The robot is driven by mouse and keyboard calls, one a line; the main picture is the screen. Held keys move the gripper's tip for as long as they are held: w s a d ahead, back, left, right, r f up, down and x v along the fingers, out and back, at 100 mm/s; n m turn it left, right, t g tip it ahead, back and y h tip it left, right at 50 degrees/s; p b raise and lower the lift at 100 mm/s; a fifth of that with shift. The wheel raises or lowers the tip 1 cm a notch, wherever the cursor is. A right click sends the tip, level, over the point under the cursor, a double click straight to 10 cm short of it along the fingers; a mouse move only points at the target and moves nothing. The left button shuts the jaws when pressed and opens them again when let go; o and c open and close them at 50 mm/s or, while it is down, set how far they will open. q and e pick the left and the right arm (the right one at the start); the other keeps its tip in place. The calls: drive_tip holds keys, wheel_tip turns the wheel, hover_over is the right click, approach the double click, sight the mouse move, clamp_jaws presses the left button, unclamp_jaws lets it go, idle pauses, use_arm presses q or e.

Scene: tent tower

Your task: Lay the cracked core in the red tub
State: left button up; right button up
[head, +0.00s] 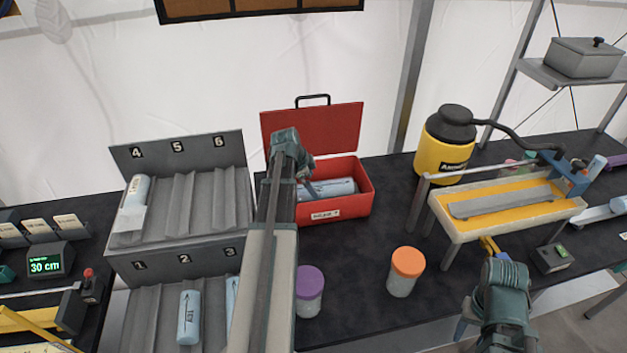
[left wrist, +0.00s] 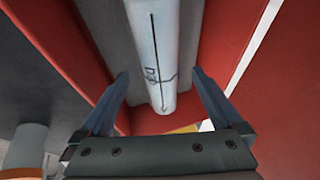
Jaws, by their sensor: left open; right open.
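The red tub (head: 360,202) stands open on the dark bench, its lid tipped up behind it. A pale blue core (head: 335,188) lies inside it on a grey lining. In the left wrist view this core (left wrist: 157,50) bears an arrow, writing and a jagged dark crack line. My left gripper (head: 303,172) is over the tub, open; in the left wrist view its fingers (left wrist: 160,88) are apart on either side of the core's near end, with gaps. My arm hides the tub's left part. My right gripper (head: 497,328) is open and empty at lower right; its fingertips show poorly.
A grey numbered rack (head: 180,255) at left holds several cores. A purple-lidded jar (head: 309,290) and an orange-lidded jar (head: 403,272) stand in front of the tub. A yellow canister (head: 445,145) and a yellow-lined tray (head: 520,215) stand right.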

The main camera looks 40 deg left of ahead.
use_arm(q)
drive_tip(key=p+v, duration=0.8)
drive_tip(key=v, duration=0.2)
use_arm(e)
wheel_tip(320, 180, up, 9)
use_arm(q)
drive_tip(key=shift+s+f, duration=0.1)
use_arm(e)
drive_tip(key=shift+s, duration=0.1)
